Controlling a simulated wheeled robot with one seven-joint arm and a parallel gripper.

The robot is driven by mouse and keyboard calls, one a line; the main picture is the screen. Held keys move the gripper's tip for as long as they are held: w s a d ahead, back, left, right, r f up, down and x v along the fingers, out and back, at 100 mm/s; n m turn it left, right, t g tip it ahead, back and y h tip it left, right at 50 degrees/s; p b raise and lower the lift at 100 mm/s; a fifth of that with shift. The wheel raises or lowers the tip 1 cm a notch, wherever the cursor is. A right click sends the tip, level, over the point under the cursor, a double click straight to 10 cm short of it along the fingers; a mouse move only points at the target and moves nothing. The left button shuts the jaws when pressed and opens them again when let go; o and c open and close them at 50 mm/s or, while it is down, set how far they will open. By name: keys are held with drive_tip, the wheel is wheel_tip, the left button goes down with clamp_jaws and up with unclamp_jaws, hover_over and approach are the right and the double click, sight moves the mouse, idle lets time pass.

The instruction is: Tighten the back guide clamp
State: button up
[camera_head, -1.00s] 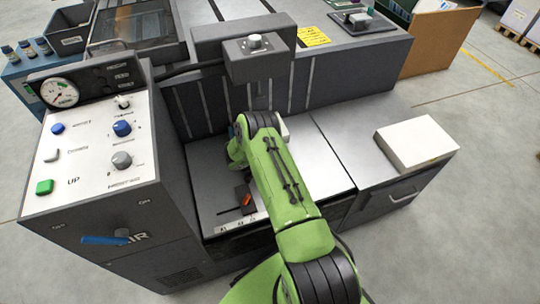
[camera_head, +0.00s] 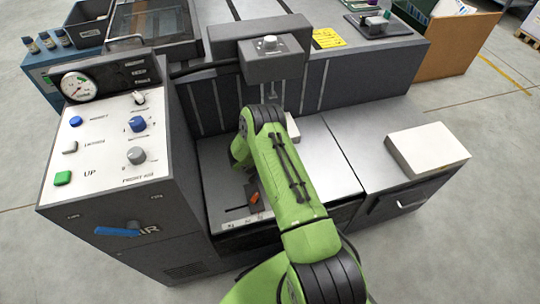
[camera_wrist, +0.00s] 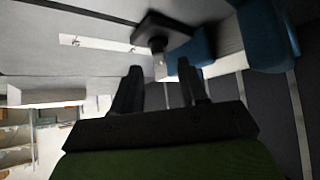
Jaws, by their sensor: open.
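In the wrist view, my gripper (camera_wrist: 160,85) is open, with two dark fingers apart and nothing seen between them. Just beyond the fingertips is a dark block on a short pale post (camera_wrist: 160,32), which may be the back guide clamp. A blue part (camera_wrist: 190,52) sits right beside it. In the head view my green arm reaches over the machine's grey bed (camera_head: 325,165) and hides the gripper and whatever is at its tip. An orange lever on a dark block (camera_head: 255,197) sits at the front of the bed, left of my arm.
The control panel (camera_head: 105,135) with knobs and a gauge stands at left. A grey head unit (camera_head: 272,60) overhangs the bed's rear. A white stack (camera_head: 427,149) lies on the right surface. Another blue part (camera_wrist: 268,35) is at the wrist view's upper right.

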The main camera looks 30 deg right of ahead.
drive_tip(key=p+v, duration=0.3)
drive_tip(key=v, duration=0.8)
drive_tip(key=shift+s+a+r, duration=0.2)
drive_tip(key=shift+a+r, duration=0.05)
drive_tip(key=s+a+r+n+y+p, duration=0.1)
drive_tip(key=s+a+r+p, duration=0.1)
drive_tip(key=r, duration=0.9)
drive_tip(key=s+a+r+n+y+p, duration=0.1)
drive_tip(key=s+r+p, duration=0.1)
drive_tip(key=r, duration=0.8)
drive_tip(key=s+a+r+n+y+p, duration=0.1)
drive_tip(key=s+a+r+n+p, duration=0.1)
drive_tip(key=r, duration=0.9)
drive_tip(key=s+a+r+n+y+p, duration=0.2)
drive_tip(key=s+a+r+n, duration=0.2)
drive_tip(key=s+r, duration=0.3)
drive_tip(key=s+a+r+n+t+y+p, duration=0.1)
drive_tip(key=s+a+r+n+y+p, duration=0.1)
drive_tip(key=s+a+r+n, duration=0.2)
drive_tip(key=s+r, duration=0.3)
drive_tip(key=s, duration=0.5)
drive_tip(key=shift+s+y+p, duration=0.3)
drive_tip(key=shift+s+y, duration=0.1)
